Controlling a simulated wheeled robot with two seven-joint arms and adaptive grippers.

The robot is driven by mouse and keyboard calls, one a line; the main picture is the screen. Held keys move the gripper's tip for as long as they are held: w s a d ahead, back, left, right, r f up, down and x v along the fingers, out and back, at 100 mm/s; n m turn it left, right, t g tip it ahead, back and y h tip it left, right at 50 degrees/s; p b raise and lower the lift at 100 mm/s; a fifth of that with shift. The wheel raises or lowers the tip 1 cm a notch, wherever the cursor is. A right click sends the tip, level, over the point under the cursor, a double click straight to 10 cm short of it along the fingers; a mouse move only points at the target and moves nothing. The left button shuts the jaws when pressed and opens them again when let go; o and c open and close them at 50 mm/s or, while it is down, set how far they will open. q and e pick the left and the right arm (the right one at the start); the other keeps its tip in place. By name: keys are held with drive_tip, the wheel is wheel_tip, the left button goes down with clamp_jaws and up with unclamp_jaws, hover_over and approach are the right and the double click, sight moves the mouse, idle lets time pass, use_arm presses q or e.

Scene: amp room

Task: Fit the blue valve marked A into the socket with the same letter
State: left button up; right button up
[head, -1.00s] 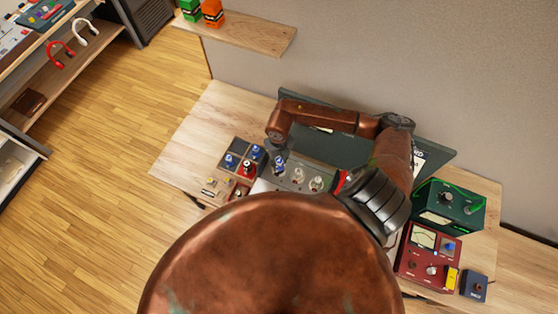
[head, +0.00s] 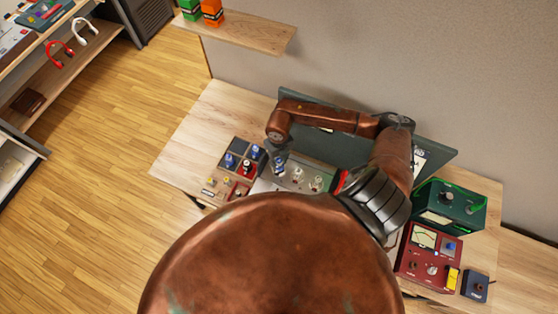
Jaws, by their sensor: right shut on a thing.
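My right gripper (head: 280,157) is small in the head view, at the end of the copper arm that reaches in from the right. It is shut on a blue valve (head: 279,168), upright over the left end of the grey amp chassis (head: 266,186). I cannot tell whether the valve touches a socket, and its letter is too small to read. Two clear valves (head: 297,174) stand on the chassis to its right. My left gripper is not in view. The chassis front and socket letters are hidden behind my own copper body.
A dark compartment tray (head: 238,146) left of the chassis holds blue valves and a red-based one. A dark green panel (head: 435,150) stands behind. A green device (head: 450,206), a red meter box (head: 420,262) and a small blue box (head: 475,286) are at right. The table's left end is clear.

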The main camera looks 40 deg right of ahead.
drive_tip(key=shift+f+b, duration=1)
drive_tip(key=shift+f, duration=0.2)
idle(0.5)
drive_tip(key=o, duration=1.2)
drive_tip(key=shift+o, duration=0.2)
wheel_tip(320, 180, up, 12)
